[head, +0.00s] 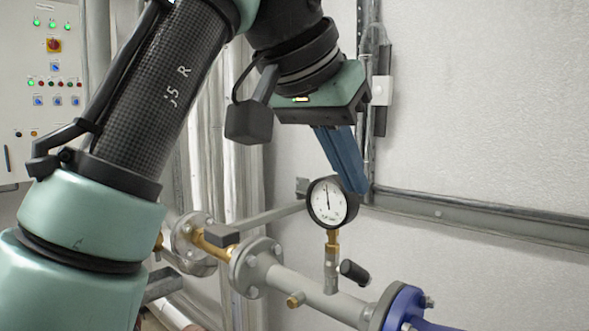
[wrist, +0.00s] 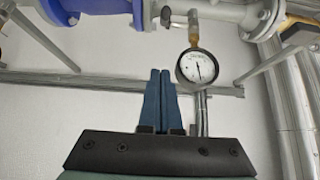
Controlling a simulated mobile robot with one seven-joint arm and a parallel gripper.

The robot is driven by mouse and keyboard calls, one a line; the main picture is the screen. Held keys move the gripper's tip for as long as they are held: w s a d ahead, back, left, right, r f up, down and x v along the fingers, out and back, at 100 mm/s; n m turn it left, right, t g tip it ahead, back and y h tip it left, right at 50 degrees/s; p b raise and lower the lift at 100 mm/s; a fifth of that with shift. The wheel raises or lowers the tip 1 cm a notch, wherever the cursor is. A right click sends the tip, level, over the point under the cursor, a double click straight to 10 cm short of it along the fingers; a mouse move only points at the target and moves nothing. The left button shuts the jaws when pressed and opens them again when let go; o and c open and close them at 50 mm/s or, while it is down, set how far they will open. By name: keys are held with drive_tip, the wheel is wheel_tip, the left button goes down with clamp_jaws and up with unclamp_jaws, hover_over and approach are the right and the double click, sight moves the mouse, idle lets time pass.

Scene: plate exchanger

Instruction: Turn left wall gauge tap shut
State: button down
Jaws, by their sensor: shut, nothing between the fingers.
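A round white-faced gauge (head: 329,203) with a black rim stands on a brass and grey stem above a grey pipe. Its tap has a short black handle (head: 354,272) that sticks out to the right of the stem, tilted slightly. My gripper (head: 357,188) has blue fingers pressed together, empty, pointing down close by the gauge's upper right edge. I cannot tell whether they touch it. In the wrist view, which is upside down, the gauge (wrist: 198,68) is right of the fingers (wrist: 160,72), and the black handle (wrist: 166,15) lies beyond the fingertips.
The grey pipe (head: 305,288) has bolted flanges and a blue flanged fitting (head: 402,308) at right. A lever valve (head: 222,236) is to the left. A metal rail (head: 480,218) runs along the wall behind. A control panel (head: 40,90) is at far left. Open space lies right of my gripper.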

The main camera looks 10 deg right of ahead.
drive_tip(key=p, duration=0.1)
hover_over(358, 275)
drive_tip(key=w+d, duration=0.2)
drive_tip(key=w, duration=0.1)
drive_tip(key=f, duration=0.6)
drive_tip(key=shift+s+a, duration=0.15)
drive_tip(key=shift+s, duration=0.05)
drive_tip(key=shift+s+a+f, duration=0.35)
drive_tip(key=shift+a+f, duration=0.1)
drive_tip(key=shift+f, duration=0.1)
drive_tip(key=shift+s+a+f, duration=0.3)
drive_tip(key=shift+a+f, duration=0.1)
drive_tip(key=shift+f, duration=0.15)
drive_tip(key=shift+s+a+f+p, duration=0.1)
drive_tip(key=shift+a+f+p, duration=0.1)
drive_tip(key=shift+f+p, duration=0.15)
drive_tip(key=shift+d, duration=0.1)
